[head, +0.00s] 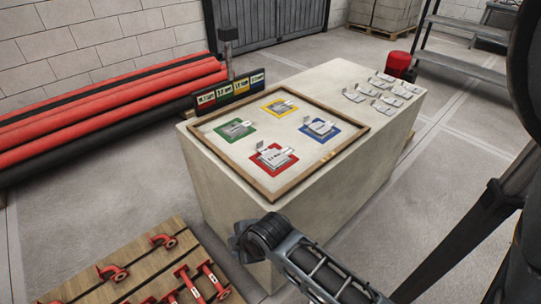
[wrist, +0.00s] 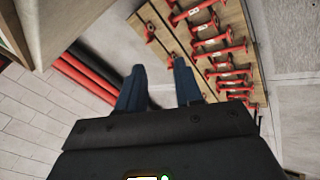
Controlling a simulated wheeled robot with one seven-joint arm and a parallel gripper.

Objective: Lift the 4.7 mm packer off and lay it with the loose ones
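Flat grey packers lie on coloured squares inside a wooden-framed tray (head: 274,193) on a concrete block. There are packers on the red square (head: 273,159), the green square (head: 236,129), the blue square (head: 320,127) and the yellow square (head: 281,107). Their markings are too small to tell which is 4.7 mm. Several loose packers (head: 383,99) lie on the block's far right end. My gripper (wrist: 158,72) is open and empty in the wrist view, facing down over the floor. In the head view my arm is low in front of the block; the fingers are not clear there.
A label board (head: 228,92) with four coloured panels stands at the tray's back left edge. Red pipes (head: 110,105) lie at left. A wooden pallet (head: 150,270) with red fittings is at front left. A red cylinder (head: 398,65) stands behind the block. Bare block top separates tray and loose packers.

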